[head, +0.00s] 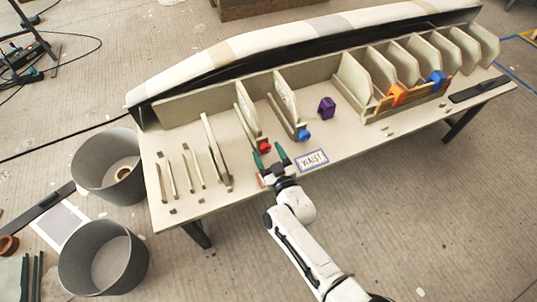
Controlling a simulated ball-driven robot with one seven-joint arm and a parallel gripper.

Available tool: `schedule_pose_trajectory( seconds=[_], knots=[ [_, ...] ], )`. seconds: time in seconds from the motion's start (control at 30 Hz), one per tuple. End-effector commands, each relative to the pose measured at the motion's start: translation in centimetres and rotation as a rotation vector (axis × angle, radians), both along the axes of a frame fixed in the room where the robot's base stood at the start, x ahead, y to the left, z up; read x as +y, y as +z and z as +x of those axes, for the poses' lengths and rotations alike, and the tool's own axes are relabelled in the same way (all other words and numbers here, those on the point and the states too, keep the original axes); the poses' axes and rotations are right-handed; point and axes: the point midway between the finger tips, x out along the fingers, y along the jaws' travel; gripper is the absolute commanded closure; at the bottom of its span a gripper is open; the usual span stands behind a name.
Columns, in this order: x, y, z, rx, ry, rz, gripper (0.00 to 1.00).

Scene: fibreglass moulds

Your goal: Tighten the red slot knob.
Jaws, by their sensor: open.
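The red slot knob (265,147) sits at the front foot of an upright beige panel (248,117) on the bench, left of centre. My gripper (269,153) is open, its two dark green fingers pointing at the red knob. The knob shows between or just beyond the fingertips; I cannot tell if they touch it. A blue knob (303,133) sits at the foot of the panel to the right. A small red piece (260,181) shows beside my gripper's left side.
A purple block (326,107) stands right of the blue knob. A rack (405,101) with orange and blue clamps holds several panels at right. A "WAIST" card (312,160) lies by the front edge. Two grey bins (75,270) stand on the floor at left.

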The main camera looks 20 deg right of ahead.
Motion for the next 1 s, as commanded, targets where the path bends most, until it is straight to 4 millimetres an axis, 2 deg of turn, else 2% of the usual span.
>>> schedule_pose_trajectory(
  seconds=[0.1, 0.7, 1.0],
  knots=[
    [-0.01, 0.02, -0.01, 0.0, 0.0, 0.0, 0.31],
    [0.0, 0.01, -0.03, 0.0, 0.0, 0.0, 0.87],
    [-0.09, 0.0, -0.02, -0.001, -0.001, 0.133, 0.87]
  ],
)
